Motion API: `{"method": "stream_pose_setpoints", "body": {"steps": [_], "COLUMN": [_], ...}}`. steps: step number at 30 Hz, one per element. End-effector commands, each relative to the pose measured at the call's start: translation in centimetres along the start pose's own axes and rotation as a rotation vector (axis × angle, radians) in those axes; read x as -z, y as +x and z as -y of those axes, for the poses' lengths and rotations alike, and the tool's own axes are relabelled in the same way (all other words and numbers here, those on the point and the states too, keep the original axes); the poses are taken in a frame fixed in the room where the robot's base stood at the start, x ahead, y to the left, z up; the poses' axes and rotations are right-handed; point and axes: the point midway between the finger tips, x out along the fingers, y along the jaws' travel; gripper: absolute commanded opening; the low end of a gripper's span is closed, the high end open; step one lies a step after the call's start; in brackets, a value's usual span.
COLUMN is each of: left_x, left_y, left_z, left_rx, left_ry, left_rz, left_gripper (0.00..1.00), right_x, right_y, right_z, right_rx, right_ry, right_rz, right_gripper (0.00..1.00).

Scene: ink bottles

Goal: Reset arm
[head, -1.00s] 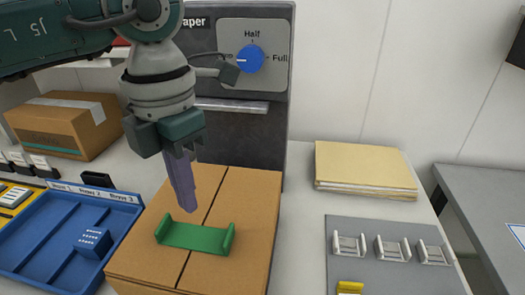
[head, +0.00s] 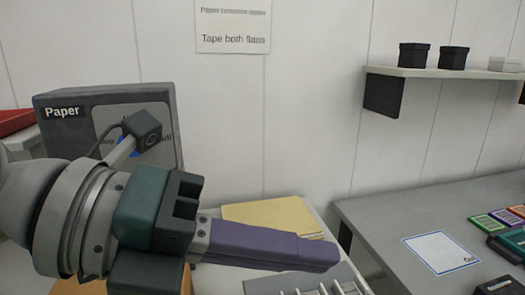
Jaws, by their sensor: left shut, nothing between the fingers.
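My left gripper (head: 318,254) reaches in from the left across the lower part of the head view. Its purple fingers are shut together with nothing between them and point right. They pass in front of a stack of tan paper or folders (head: 270,217) on the white table; I cannot tell any contact. My right gripper is not in view. No ink bottle can be made out.
The Paper machine (head: 60,112) stands behind my left arm. A grey board with small holders (head: 300,285) lies at the bottom. A grey table (head: 380,215) at right bears a white sheet (head: 440,253) and coloured items. A wall shelf (head: 425,72) holds dark pots.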

Motion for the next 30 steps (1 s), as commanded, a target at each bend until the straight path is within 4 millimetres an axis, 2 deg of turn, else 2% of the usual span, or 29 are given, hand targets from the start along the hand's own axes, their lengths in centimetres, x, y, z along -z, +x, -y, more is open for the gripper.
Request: {"method": "stream_pose_setpoints", "body": {"steps": [1, 3, 5, 6, 8, 9, 11, 12, 14, 15, 17, 18, 20, 21, 23, 24, 26, 27, 28, 30], "left_x": [-1.3, -4.3, -6.9, -8.5, -10.4, -11.2, -11.5, -10.9, -9.0, -7.0, -3.5, -0.9, 3.2, 6.0, 10.1, 12.7, 16.6, 16.8, 15.8, 14.7], "left_y": [0.0, -1.5, -3.9, -5.8, -8.8, -10.8, -13.5, -15.0, -16.7, -17.5, -18.1, -18.2, -18.1, -18.0, -17.6, -17.4, -17.0, -17.6, -18.3, -19.2], "left_z": [3.2, 6.6, 8.0, 8.0, 6.6, 5.0, 1.6, -0.9, -5.1, -7.7, -11.0, -12.8, -14.6, -15.3, -15.9, -15.9, -15.4, -13.3, -11.7, -9.4], "left_rx": [0.153, 0.346, 0.479, 0.55, 0.629, 0.662, 0.682, 0.675, 0.631, 0.583, 0.486, 0.41, 0.283, 0.192, 0.046, -0.055, -0.215, -0.26, -0.248, -0.246], "left_ry": [-0.083, -0.223, -0.367, -0.474, -0.65, -0.775, -0.977, -1.116, -1.334, -1.481, -1.686, -1.816, -1.993, -2.101, -2.253, -2.346, -2.476, -2.507, -2.496, -2.492], "left_rz": [0.118, 0.316, 0.49, 0.609, 0.788, 0.906, 1.076, 1.184, 1.331, 1.416, 1.519, 1.57, 1.624, 1.646, 1.66, 1.659, 1.639, 1.626, 1.628, 1.63], "left_gripper": [0.0, 0.0, 0.0, 0.0, 0.0, 0.0, 0.0, 0.0, 0.0, 0.0, 0.0, 0.0, 0.0, 0.0, 0.0, 0.0, 0.0, 0.0, 0.0, 0.0], "right_x": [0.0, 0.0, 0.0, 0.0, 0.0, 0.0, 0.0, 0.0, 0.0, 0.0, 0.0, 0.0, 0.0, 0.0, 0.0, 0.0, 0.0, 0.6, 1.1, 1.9], "right_y": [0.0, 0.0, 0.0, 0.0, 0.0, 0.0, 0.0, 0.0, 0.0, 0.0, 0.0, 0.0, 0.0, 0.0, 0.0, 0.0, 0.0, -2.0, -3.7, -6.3], "right_z": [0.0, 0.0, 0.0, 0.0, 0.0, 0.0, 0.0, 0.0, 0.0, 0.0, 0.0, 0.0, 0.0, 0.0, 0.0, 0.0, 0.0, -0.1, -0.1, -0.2], "right_rx": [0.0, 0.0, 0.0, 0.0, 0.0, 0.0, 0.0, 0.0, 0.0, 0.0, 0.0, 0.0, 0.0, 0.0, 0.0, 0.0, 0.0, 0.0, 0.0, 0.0], "right_ry": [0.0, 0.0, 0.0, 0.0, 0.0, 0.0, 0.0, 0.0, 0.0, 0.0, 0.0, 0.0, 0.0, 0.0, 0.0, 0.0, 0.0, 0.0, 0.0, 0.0], "right_rz": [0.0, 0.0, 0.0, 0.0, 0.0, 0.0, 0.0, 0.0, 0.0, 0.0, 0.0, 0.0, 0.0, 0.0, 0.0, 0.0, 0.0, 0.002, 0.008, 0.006], "right_gripper": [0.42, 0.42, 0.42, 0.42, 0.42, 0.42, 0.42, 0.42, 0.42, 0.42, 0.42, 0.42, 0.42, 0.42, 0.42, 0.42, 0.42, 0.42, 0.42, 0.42]}}
